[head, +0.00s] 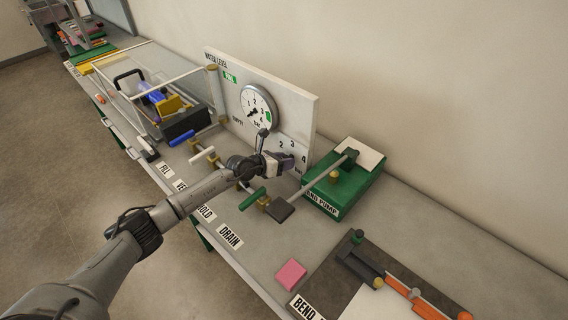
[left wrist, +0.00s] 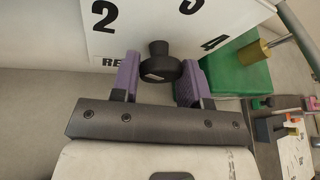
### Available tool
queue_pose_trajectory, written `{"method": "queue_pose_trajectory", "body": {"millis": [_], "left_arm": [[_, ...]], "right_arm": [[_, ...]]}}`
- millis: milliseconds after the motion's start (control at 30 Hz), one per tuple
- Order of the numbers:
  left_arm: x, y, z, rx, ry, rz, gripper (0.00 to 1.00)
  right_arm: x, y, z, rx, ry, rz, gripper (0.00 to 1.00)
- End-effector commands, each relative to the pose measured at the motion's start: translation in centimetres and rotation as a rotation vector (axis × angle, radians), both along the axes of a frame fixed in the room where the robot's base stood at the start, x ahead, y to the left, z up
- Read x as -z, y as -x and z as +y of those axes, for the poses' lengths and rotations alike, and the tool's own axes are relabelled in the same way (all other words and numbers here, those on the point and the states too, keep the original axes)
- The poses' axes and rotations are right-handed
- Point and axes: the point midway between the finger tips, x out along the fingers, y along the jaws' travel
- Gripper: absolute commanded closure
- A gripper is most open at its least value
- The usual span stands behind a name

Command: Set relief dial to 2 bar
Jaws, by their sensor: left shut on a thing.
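The relief dial is a black knob (left wrist: 160,65) on the white panel (left wrist: 225,18), with numbers 2, 3 and 4 around it in the left wrist view. A small white mark shows on the knob's lower side; which number it points to I cannot tell. My left gripper (left wrist: 157,80) has its purple fingers on either side of the knob and is shut on it. In the head view my left gripper (head: 284,163) is at the panel's lower right and hides the knob. My right gripper is not in view.
A round gauge (head: 258,107) sits above on the panel, its needle pointing lower left. The green hand pump (head: 345,190) with its long lever stands close on the right. Valve handles (head: 252,199) line the bench in front. A pink block (head: 290,273) lies near the front edge.

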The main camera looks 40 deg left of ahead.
Motion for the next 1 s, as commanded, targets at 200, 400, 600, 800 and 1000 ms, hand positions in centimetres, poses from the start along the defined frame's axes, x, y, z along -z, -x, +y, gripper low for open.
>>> {"method": "queue_pose_trajectory", "body": {"millis": [200,400,600,800,1000], "left_arm": [[0.0,0.0,0.0,0.0,0.02,0.002,0.82],[0.0,0.0,0.0,0.0,0.02,0.002,0.53],[0.0,0.0,0.0,0.001,0.019,0.002,0.34],[0.0,0.0,0.0,0.001,0.018,0.002,0.33],[-0.5,1.1,0.5,0.0,0.016,0.003,0.33]], "right_arm": [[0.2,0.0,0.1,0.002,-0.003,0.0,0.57],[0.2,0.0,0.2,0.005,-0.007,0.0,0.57],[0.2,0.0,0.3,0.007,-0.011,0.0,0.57],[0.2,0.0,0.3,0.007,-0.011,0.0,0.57],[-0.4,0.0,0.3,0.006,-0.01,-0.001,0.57]]}}
